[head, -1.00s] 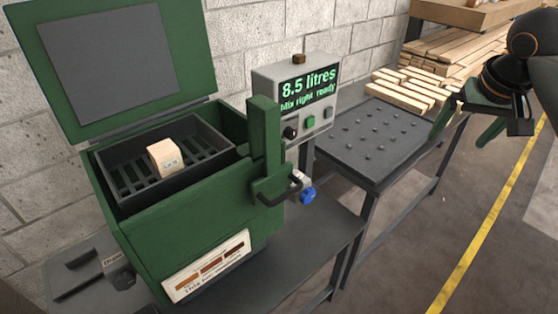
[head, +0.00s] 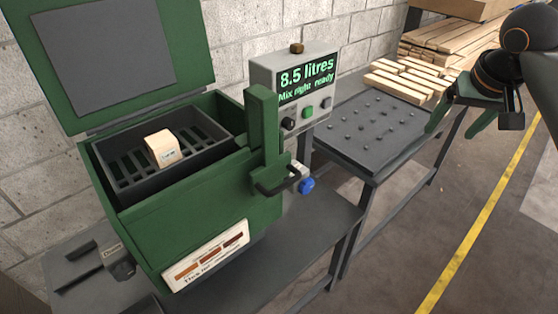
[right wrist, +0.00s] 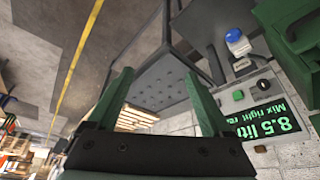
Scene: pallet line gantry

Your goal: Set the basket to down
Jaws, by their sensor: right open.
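A dark slatted basket (head: 126,181) sits in the open green tank (head: 215,207) at the left of the head view. A pale wooden block (head: 162,148) with a small label rests in it. A green upright post (head: 263,130) stands at the tank's right front corner, with a black handle (head: 277,186) at its foot. My right gripper (head: 457,125) is open and empty at the right, well away from the basket and handle. Its green fingers also show apart in the right wrist view (right wrist: 160,100), with nothing between them. My left gripper is not in view.
A grey control box (head: 304,95) reads "8.5 litres, Mix right ready". A blue knob (head: 306,186) is below it. A studded grey table (head: 375,135) stands to the right, with pale wooden strips (head: 408,85) at its back. The floor beyond the yellow line (head: 483,218) is clear.

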